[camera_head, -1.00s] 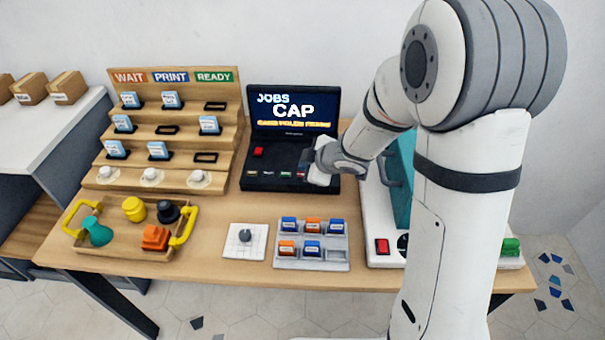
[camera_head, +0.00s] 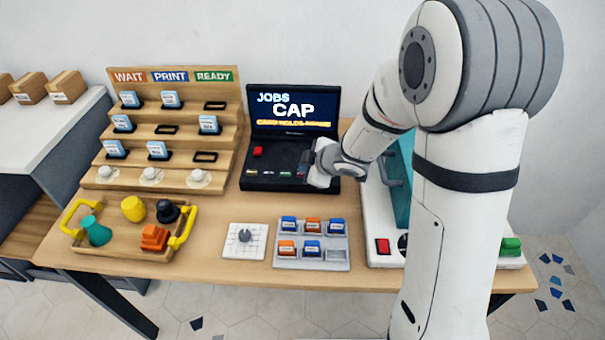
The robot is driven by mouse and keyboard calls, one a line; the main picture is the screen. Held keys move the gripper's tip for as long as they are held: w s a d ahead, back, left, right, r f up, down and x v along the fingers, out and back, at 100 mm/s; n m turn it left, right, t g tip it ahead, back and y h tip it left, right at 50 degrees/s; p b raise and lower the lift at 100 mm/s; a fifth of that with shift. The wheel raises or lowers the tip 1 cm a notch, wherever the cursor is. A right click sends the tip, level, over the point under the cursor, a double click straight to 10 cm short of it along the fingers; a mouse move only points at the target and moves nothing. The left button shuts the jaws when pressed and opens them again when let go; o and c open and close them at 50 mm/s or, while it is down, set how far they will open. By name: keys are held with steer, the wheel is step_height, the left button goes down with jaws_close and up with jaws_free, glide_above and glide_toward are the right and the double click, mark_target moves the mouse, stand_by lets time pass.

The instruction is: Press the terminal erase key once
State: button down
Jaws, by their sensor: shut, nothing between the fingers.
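The terminal (camera_head: 291,109) is a black laptop-like unit with a lit screen reading "JOBS CAP" and a smaller orange line. Its dark deck (camera_head: 275,166) carries a red key (camera_head: 258,151) at the upper left and a row of small labelled keys (camera_head: 268,173) along the front. Which key is erase cannot be read at this size. My gripper (camera_head: 303,172) is shut and empty over the right part of the deck, near the right end of the key row. It hides that end, and whether it touches a key cannot be told.
A stepped wooden rack (camera_head: 165,130) with cards stands left. In front are a tray (camera_head: 120,252) with coloured pieces, a white dial plate (camera_head: 245,241) and a grey holder (camera_head: 338,264) of cartridges. A white machine (camera_head: 375,225) with a red button stands right, partly behind my arm.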

steer(key=shift+f+b, duration=0.3)
steer(key=shift+f, duration=0.1)
stand_by(0.3)
steer(key=shift+r, duration=0.15)
steer(key=shift+r+p, duration=0.7)
steer(key=shift+p, duration=0.25)
step_height(320, 180, up, 5)
steer(key=p, duration=0.5)
steer(key=shift+d, duration=0.1)
stand_by(0.6)
